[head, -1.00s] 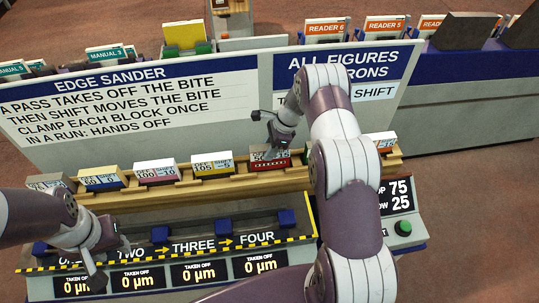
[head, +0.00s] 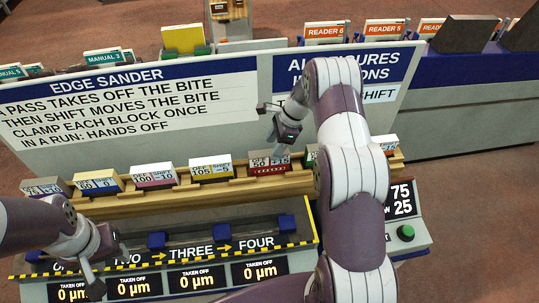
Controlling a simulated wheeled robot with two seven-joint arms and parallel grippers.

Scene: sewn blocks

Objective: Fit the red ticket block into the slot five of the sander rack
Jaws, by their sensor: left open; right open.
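The red ticket block (head: 269,170) stands in the wooden rack (head: 237,184), between a yellow block and a green one. Its pale top reads OFF 50, SHIFT +15. Whether it is fully seated is not clear. My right gripper (head: 272,128) is open and empty, just above and behind the red block, apart from it as far as I can see. My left gripper (head: 108,268) is open and empty at the lower left, over the sander's front panel. No slot numbers are visible on the wooden rack.
A yellow block (head: 211,169), a pink block (head: 153,178) and a blue-and-yellow block (head: 97,183) stand in the rack to the left. A green block (head: 311,157) is partly behind my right arm. The sign board (head: 130,100) rises behind the rack.

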